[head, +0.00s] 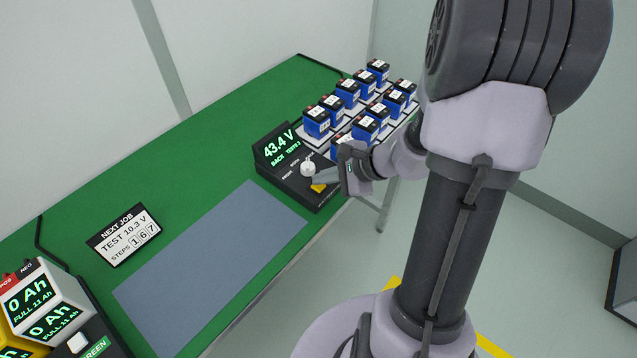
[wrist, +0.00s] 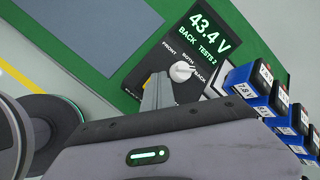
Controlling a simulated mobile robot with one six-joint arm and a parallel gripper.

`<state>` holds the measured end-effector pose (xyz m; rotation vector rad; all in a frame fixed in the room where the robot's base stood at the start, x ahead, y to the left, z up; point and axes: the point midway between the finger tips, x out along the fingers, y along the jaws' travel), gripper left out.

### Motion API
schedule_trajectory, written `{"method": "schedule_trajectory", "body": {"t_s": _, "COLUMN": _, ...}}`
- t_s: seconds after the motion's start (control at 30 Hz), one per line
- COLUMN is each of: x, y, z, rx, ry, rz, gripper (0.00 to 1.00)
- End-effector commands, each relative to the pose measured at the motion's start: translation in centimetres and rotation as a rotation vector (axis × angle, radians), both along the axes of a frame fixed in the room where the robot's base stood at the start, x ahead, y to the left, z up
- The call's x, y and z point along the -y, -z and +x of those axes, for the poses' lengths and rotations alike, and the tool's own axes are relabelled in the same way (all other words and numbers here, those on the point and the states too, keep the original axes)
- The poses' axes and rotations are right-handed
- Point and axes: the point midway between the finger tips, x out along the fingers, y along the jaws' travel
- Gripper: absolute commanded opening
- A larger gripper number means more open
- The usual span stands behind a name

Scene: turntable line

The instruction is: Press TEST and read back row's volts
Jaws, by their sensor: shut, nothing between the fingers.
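The black tester (head: 290,192) stands on the green bench, and its display (head: 279,146) reads 43.4 V, BACK, TESTS 2. The same reading shows on the display in the wrist view (wrist: 202,38). Its white selector knob (head: 308,169) sits among the labels FRONT, BOTH and BACK; the knob also shows in the wrist view (wrist: 182,70). A yellow button (head: 318,188) lies in front of the knob. My gripper (head: 330,181) is shut and empty, its tips close by the yellow button; I cannot tell whether they touch it. The fingers also show in the wrist view (wrist: 157,92).
Blue batteries (head: 347,92) stand in rows on a rack behind the tester. A sign (head: 124,235) reads NEXT JOB, TEST 10.3 V, STEPS 167. A grey mat (head: 210,268) lies empty. A unit reading 0 Ah, FULL 11 Ah (head: 45,300) stands at the near left.

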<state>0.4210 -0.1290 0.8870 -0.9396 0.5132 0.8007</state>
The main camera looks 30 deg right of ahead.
Motion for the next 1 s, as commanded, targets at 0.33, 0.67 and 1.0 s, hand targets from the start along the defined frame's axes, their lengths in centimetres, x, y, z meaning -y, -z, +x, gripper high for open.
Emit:
{"method": "schedule_trajectory", "body": {"t_s": 0.33, "x": 0.0, "y": -1.6, "z": 0.0, "rx": 0.000, "ry": 0.000, "rz": 0.000, "gripper": 0.00}}
{"method": "schedule_trajectory", "body": {"t_s": 0.67, "x": 0.0, "y": -2.1, "z": 0.0, "rx": 0.000, "ry": 0.000, "rz": 0.000, "gripper": 0.00}}
{"method": "schedule_trajectory", "body": {"t_s": 1.0, "x": 0.0, "y": -5.6, "z": 0.0, "rx": 0.001, "ry": 0.001, "rz": 0.000, "gripper": 0.00}}
